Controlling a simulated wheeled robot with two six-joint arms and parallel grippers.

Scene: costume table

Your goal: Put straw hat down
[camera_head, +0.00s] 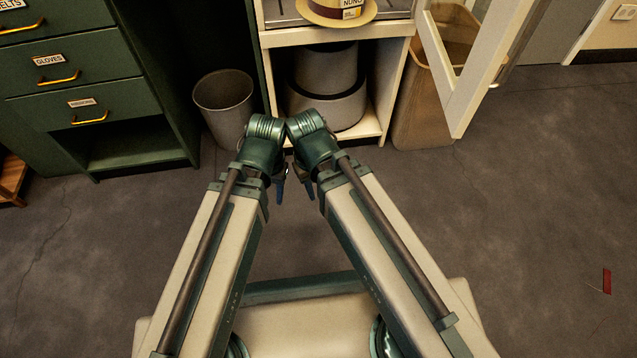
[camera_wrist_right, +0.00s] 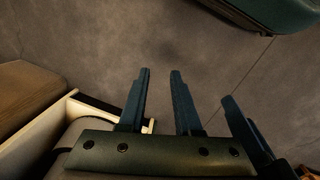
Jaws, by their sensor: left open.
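The straw hat (camera_head: 329,14) sits at the top edge of the head view, cut off by the frame. It is pale with a dark band and a name label, and rests on the upper surface of a cream cabinet (camera_head: 383,137). My left gripper (camera_head: 281,189) points down in front of the cabinet, well below the hat and apart from it; it is open and holds nothing. My right gripper (camera_head: 309,190) hangs close beside it. In the right wrist view its two blue fingers (camera_wrist_right: 160,73) stand apart with only floor between them.
Round grey boxes (camera_head: 327,78) fill the cabinet's lower shelf. Its white-framed door (camera_head: 464,105) stands open at the right, by a brown bin (camera_head: 421,126). A grey bin (camera_head: 226,103) and green drawers (camera_head: 72,67) stand left. Floor around my arms is mostly clear.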

